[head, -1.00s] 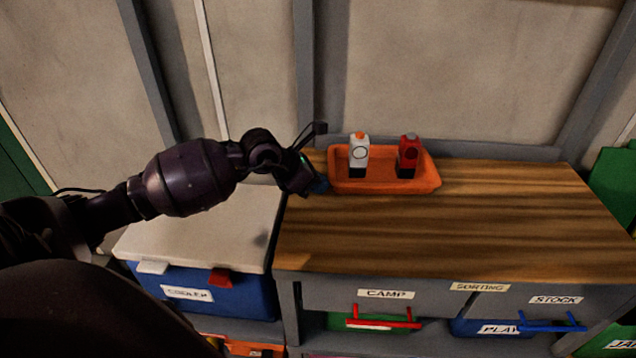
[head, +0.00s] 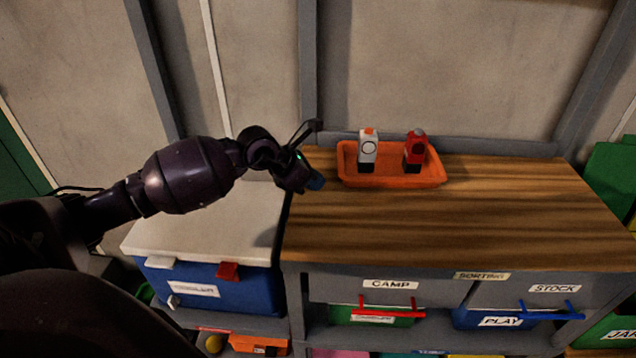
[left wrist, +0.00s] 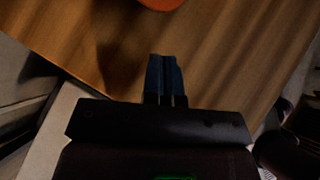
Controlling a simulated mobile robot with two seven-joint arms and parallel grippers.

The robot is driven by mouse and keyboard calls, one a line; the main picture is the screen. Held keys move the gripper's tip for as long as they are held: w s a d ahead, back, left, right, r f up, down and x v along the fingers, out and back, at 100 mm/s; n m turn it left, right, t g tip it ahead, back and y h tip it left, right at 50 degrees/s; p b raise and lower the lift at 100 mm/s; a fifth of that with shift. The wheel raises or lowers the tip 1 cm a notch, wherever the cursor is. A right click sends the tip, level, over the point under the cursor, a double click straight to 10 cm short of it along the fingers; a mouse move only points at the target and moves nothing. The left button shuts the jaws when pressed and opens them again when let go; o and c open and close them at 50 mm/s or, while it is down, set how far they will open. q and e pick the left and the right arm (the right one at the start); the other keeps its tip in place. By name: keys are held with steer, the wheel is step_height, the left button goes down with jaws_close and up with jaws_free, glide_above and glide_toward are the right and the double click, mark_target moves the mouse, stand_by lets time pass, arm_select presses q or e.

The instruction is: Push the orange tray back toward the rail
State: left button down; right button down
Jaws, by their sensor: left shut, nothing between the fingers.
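The orange tray (head: 395,181) lies on the wooden worktop near its back left, close to the grey rail (head: 455,145) along the wall. A white bottle with an orange cap (head: 367,150) and a red bottle (head: 415,149) stand upright in it. My left gripper (head: 316,182) is at the left of the tray, over the worktop's left edge, with a small gap between them. In the left wrist view its blue fingers (left wrist: 165,75) are together and empty, and the tray's orange edge (left wrist: 161,3) shows at the top. My right gripper is not seen.
A blue cooler with a white lid (head: 215,222) stands left of the worktop, slightly lower. The worktop (head: 480,215) is clear in front of and right of the tray. Labelled drawers and bins sit below. A wall post (head: 308,75) rises behind my gripper.

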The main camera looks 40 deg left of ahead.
arm_select(q)
steer(key=p+v, duration=0.1)
steer(key=v, duration=0.9)
steer(key=shift+s+p, duration=0.15)
steer(key=shift+p, duration=0.15)
